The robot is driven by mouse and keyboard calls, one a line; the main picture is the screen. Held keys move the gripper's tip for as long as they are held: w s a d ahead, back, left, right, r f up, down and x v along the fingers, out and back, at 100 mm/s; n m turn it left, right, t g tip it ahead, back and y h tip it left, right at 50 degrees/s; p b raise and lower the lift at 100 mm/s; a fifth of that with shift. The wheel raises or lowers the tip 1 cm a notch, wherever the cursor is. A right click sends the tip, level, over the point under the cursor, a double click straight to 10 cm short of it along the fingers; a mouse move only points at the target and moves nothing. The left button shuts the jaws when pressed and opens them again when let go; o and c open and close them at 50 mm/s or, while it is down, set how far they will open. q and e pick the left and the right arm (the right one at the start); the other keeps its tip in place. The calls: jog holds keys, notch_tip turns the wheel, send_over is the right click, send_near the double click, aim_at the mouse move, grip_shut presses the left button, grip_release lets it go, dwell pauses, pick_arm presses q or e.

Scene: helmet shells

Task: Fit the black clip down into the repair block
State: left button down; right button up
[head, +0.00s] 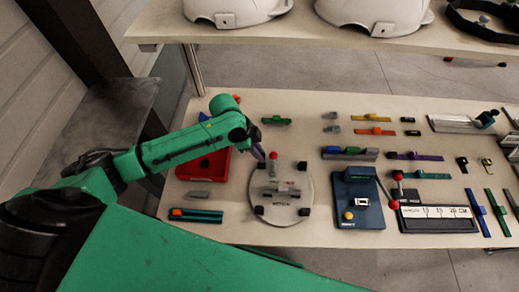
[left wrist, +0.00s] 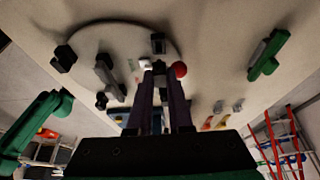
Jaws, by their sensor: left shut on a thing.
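My left gripper (head: 259,153) points down at the upper left edge of the round grey plate (head: 266,203), beside a red knob (head: 273,155). Its purple fingers, also in the left wrist view (left wrist: 160,72), are shut on a small piece between the tips; the fingers mostly hide it, so I cannot tell its shape or colour. A grey block (head: 282,188), which looks like the repair block, sits on the plate, right of and nearer than the gripper; it also shows in the left wrist view (left wrist: 110,76). Small black clips (head: 411,133) lie on the table at right. My right gripper is out of view.
Black posts (head: 305,211) stand around the plate's rim. A red tray (head: 205,165) is at its left, and a blue station (head: 358,211) with a lever is at its right. Several coloured bars fill the right side. White helmet shells (head: 375,15) rest on the shelf above.

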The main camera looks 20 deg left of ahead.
pick_arm(q)
notch_tip(320, 180, down, 2)
jog(key=shift+f+b, duration=0.1)
jog(key=shift+b, duration=0.3)
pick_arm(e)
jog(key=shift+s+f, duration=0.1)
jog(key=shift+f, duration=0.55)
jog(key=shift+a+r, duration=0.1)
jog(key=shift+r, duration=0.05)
pick_arm(q)
jog(key=shift+p, duration=0.35)
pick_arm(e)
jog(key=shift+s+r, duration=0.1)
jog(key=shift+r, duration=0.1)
pick_arm(q)
jog(key=shift+p, duration=0.4)
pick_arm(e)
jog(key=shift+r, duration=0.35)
